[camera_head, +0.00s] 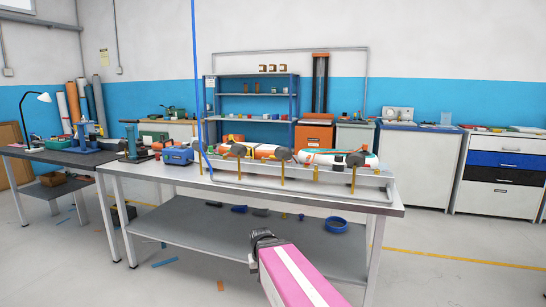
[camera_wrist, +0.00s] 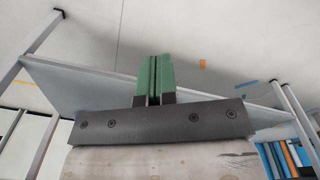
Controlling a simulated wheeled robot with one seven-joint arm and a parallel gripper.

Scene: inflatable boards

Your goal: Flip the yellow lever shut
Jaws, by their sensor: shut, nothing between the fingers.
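Several small yellow pieces stand along the front of the rack on the metal workbench in the head view, one (camera_head: 282,175) near its middle and one (camera_head: 353,180) near its right end. They are too small for me to tell which is the lever or how it is set. In the wrist view my gripper (camera_wrist: 155,58) has green fingers pressed together, with nothing between them. No yellow lever shows there. My pink arm reaches up in front of the bench in the head view, and my fingertips cannot be made out there.
The metal workbench (camera_head: 150,185) carries rolled orange and white boards (camera_head: 340,160) in the rack and a blue box (camera_head: 178,156). A blue hose (camera_head: 195,70) hangs down at its left. The lower shelf (camera_head: 200,225) holds small parts and a blue ring (camera_head: 336,224). Open floor lies in front.

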